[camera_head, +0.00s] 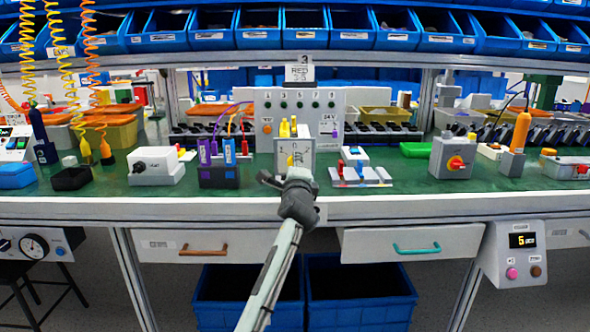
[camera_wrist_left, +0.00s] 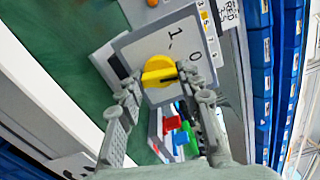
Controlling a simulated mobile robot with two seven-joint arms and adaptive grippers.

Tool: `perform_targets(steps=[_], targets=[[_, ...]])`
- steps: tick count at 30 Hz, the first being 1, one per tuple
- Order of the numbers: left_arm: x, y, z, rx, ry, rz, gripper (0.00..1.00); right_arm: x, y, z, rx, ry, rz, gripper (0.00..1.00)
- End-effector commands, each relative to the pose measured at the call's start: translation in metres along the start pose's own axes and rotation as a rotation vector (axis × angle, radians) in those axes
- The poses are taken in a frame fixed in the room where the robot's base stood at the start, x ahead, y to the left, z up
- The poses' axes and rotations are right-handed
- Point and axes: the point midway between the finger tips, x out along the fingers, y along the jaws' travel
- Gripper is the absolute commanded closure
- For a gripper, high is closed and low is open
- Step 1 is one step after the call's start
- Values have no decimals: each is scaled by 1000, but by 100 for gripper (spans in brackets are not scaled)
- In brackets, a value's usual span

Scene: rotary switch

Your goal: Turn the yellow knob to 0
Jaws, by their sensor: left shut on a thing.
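The yellow knob (camera_wrist_left: 159,72) is on the pale face plate (camera_wrist_left: 135,48) of a switch box, with a printed 1 and 0 beside it in the left wrist view. In the head view the box (camera_head: 307,165) stands near the front edge of the green bench, and only a little of the knob (camera_head: 291,160) shows. My left gripper (camera_head: 291,177) is in front of the box. In the left wrist view its fingers (camera_wrist_left: 159,78) are on either side of the knob, shut on it. I cannot tell exactly which mark the knob points at. My right gripper is not in view.
Left of the box stand blue-and-purple modules (camera_head: 219,165) and a white switch box (camera_head: 156,166). To the right are a small rack with red and blue parts (camera_head: 360,172) and a grey box with a red-and-yellow switch (camera_head: 453,156). A grey panel (camera_head: 265,105) rises behind.

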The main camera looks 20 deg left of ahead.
Motion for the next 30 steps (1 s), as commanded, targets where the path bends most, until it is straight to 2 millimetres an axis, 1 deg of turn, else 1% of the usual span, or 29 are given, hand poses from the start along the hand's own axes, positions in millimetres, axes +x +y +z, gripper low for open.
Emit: perform_targets(steps=[6,12,28,29,30], targets=[[0,1,0,-123,0,1,93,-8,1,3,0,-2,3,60],[0,1,0,-185,0,1,93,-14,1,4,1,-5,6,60],[0,1,0,-207,0,1,93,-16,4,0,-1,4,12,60],[0,1,0,-207,0,1,61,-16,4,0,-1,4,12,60],[0,1,0,-207,0,1,56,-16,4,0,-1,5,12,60]])
